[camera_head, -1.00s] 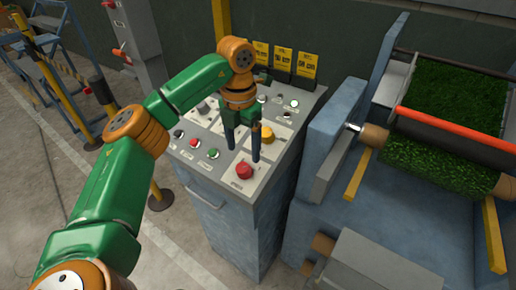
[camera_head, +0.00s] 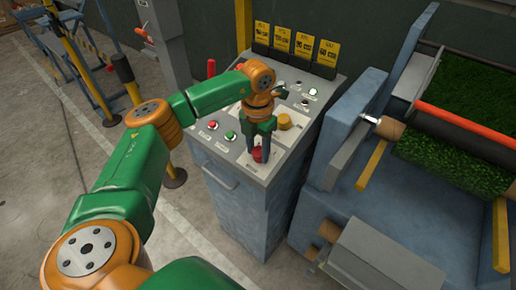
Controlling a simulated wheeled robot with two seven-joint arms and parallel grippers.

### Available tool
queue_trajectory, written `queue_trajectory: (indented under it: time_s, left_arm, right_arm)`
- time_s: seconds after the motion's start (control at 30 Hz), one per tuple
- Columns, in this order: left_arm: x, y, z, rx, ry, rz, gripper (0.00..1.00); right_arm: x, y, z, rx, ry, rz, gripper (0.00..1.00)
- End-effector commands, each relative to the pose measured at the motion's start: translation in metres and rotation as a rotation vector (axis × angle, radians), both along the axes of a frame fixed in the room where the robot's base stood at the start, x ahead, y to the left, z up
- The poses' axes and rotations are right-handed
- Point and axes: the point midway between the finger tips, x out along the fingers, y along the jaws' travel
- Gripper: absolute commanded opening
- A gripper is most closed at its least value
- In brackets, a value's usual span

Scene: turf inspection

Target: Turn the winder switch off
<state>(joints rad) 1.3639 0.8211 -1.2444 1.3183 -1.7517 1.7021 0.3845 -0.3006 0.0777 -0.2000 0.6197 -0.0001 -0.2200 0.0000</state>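The grey control panel (camera_head: 278,160) stands in the middle of the view, with several buttons and small switches on its sloped top. Their labels are too small to read, so I cannot tell which one is the winder switch. My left forearm hides part of the panel's left side. My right gripper is not in view.
Several yellow tags (camera_head: 303,44) stand along the panel's back edge. The blue turf machine (camera_head: 350,130), with its green turf roll (camera_head: 455,163), stands close on the right. A yellow-black post (camera_head: 128,80) stands on the left. Open floor lies at lower left.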

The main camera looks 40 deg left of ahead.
Motion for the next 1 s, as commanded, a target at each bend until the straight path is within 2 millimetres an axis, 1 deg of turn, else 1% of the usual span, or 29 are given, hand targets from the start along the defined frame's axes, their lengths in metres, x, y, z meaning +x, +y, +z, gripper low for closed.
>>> queue_trajectory:
  time_s: [0.27,0.43,0.67,1.0]
  left_arm:
    - [0.0,0.0002,0.0003,-0.006,0.0,0.017,0.0]
    - [0.0003,0.0003,0.0004,-0.031,0.002,0.081,0.0]
    - [0.0003,0.0011,0.0006,-0.092,0.007,0.251,0.0]
    - [0.0003,0.002,0.001,-0.203,0.015,0.557,0.0]
  right_arm:
    - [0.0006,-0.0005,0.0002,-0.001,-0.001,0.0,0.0]
    - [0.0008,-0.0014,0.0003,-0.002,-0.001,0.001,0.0]
    - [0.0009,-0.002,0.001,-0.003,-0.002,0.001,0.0]
    - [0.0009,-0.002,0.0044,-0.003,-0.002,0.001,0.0]
